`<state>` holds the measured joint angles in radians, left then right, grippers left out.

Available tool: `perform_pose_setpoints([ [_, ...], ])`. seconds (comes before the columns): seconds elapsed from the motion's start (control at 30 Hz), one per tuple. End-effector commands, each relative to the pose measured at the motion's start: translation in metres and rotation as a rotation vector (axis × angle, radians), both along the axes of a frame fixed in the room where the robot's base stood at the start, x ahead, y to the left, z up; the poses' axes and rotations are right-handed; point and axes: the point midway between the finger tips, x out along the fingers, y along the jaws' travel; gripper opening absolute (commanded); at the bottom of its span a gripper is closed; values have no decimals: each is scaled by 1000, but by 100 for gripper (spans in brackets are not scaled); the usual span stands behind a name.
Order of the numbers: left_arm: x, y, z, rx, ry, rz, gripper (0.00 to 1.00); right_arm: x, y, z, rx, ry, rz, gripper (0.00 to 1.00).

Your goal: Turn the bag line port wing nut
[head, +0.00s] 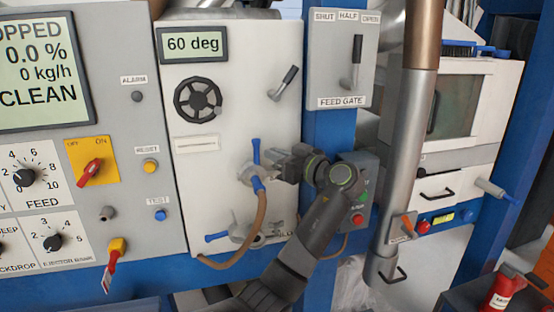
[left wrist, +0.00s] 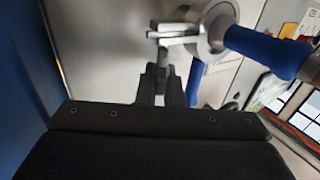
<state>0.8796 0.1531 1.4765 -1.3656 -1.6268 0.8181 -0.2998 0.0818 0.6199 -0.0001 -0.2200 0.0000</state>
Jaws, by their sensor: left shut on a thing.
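The bag line port (head: 257,172) is a metal fitting on the white panel, with blue levers and a brown hose. In the left wrist view, the round metal fitting (left wrist: 212,30) has flat silver wings of the wing nut (left wrist: 172,35) reaching left. My left gripper (head: 277,168) is at the port from the right, and it also shows in the left wrist view (left wrist: 162,72). Its narrow fingers are shut on a wing of the nut. In the head view the gripper body hides most of the nut. My right gripper is in neither view.
A blue lever (head: 256,151) stands above the port, and the brown hose (head: 240,245) hangs below. A second fitting with a blue handle (head: 217,237) sits lower left. A button box (head: 358,205) and steel pipe (head: 405,150) stand to the right of the port.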

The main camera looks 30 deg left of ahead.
Motion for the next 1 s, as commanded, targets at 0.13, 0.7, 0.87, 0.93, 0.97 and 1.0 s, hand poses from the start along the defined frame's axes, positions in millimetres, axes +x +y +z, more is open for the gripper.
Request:
perform_pose_setpoints([
  [0.13,0,1,0,0,1,2,0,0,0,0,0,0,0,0],
  [0.7,0,0,-1,-1,1,-1,29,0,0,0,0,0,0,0],
  [0.87,-2,-12,-3,-2,-1,-3,29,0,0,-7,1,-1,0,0],
  [0.93,-3,-24,-4,-3,-1,-4,29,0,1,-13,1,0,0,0],
  [0.97,-5,-30,-5,-4,0,-5,29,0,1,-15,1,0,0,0],
  [1.0,-6,-39,-5,-4,0,-5,29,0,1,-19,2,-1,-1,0],
])
